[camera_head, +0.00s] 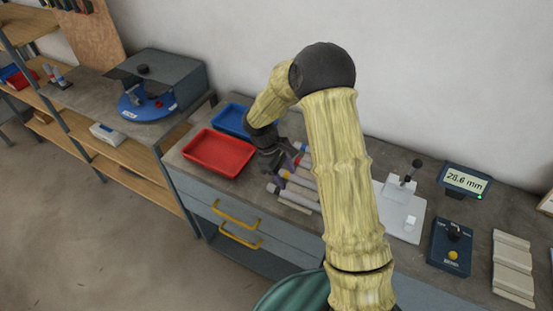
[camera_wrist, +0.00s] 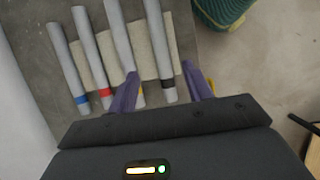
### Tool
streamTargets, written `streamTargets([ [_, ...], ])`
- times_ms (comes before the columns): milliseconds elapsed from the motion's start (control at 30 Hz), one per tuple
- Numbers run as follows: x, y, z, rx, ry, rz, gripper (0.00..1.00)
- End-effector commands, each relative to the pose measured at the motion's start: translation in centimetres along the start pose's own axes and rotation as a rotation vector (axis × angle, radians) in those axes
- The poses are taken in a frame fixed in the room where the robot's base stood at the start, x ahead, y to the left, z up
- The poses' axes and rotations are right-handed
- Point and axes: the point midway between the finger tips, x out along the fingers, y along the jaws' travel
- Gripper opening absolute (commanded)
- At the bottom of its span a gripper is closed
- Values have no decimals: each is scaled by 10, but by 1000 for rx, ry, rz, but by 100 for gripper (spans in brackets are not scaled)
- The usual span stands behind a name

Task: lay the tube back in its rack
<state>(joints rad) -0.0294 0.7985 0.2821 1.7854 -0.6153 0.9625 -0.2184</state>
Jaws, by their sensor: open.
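Several grey tubes lie side by side across a beige rack (camera_wrist: 147,48) in the wrist view, with blue, red, yellow and black end bands. The black-banded tube (camera_wrist: 154,38) is at the right end of the row. My gripper (camera_wrist: 160,71) is open, with its purple fingers on either side of the black-banded tube. The yellow band is partly hidden behind the left finger. I cannot tell whether the fingers touch a tube. In the head view the tubes (camera_head: 298,198) lie on the bench beside my gripper (camera_head: 296,158); the rack is mostly hidden there.
A red tray (camera_head: 218,152) and a blue tray (camera_head: 232,119) stand left of the tubes. Right of my arm are a white plate with a lever (camera_head: 402,209), a display reading 28.6 mm (camera_head: 466,181), a blue control box (camera_head: 451,246) and beige blocks (camera_head: 513,265).

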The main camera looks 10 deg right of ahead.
Motion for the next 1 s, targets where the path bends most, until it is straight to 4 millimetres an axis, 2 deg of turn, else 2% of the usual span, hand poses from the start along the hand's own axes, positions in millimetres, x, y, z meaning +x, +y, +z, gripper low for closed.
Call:
streamTargets([
  [200, -43, 1, -2, 2, 5, 4, 50],
  [400, -71, 1, -1, 1, 2, 2, 50],
  [533, -77, 0, 0, -2, 1, 2, 50],
  [1000, -75, 3, 2, 6, 0, -1, 50],
])
